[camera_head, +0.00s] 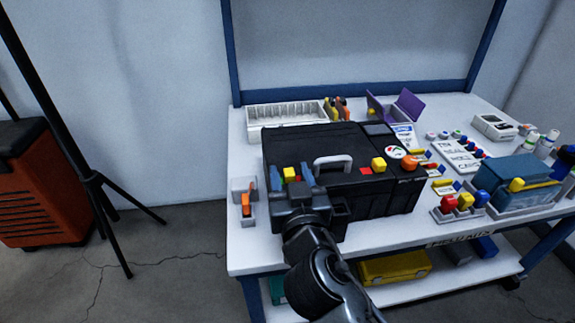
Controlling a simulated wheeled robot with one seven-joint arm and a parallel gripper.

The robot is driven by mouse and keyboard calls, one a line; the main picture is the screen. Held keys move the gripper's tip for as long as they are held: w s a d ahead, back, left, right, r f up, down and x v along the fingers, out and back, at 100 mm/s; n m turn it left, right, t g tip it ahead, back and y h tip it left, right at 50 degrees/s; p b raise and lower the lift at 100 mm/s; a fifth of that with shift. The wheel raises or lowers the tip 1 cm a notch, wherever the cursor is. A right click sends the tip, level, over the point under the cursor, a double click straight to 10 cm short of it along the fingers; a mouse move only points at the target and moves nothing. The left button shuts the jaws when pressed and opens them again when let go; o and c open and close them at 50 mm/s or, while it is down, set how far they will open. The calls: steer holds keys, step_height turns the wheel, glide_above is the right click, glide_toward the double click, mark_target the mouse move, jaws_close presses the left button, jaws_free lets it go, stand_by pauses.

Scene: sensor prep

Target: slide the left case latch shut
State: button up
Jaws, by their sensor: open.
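The black case (330,142) lies closed on the white table, with a pale handle (333,162) at its front. My gripper (291,177) is open over the case's front left edge. Its two fingers appear on either side of the left yellow block; I cannot tell whether they touch it. My gripper hides part of the case's front.
A white slotted rack (287,115) stands behind the case. A small holder with an orange item (246,205) stands left of it. Colored knobs (465,201) and a blue bin (517,172) stand to the right. A black pole stand (92,180) is at far left.

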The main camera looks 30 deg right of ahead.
mark_target(288, 168)
steer(key=shift+x, duration=1.65)
jaws_close()
